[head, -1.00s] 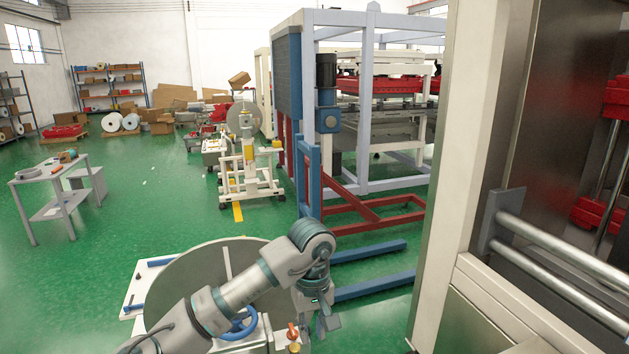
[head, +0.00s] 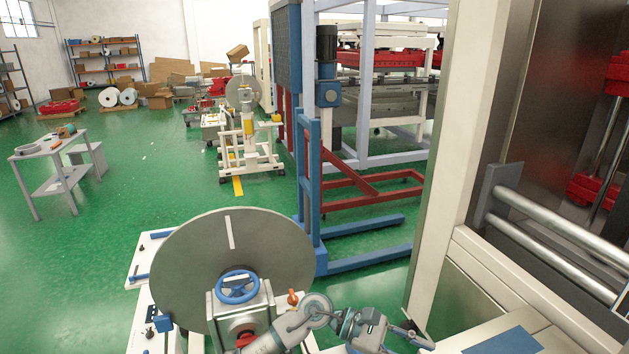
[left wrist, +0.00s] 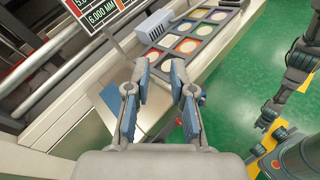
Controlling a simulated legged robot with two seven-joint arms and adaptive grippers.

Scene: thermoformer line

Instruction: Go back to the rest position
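My left gripper (head: 418,337) is low in the head view, right of the big grey disc and near the foot of the cream machine frame. In the left wrist view its two fingers (left wrist: 159,72) stand apart with nothing between them. At the right of that view a dark grey arm, which looks like my right arm, ends in a small gripper (left wrist: 268,116); its fingers are too small to judge. My right gripper does not show in the head view.
The grey disc (head: 190,262) with a blue handwheel (head: 238,287) stands beside my left arm. The cream machine post (head: 455,150) and metal rollers (head: 560,245) are at the right. The wrist view shows a panel of coloured discs (left wrist: 185,46).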

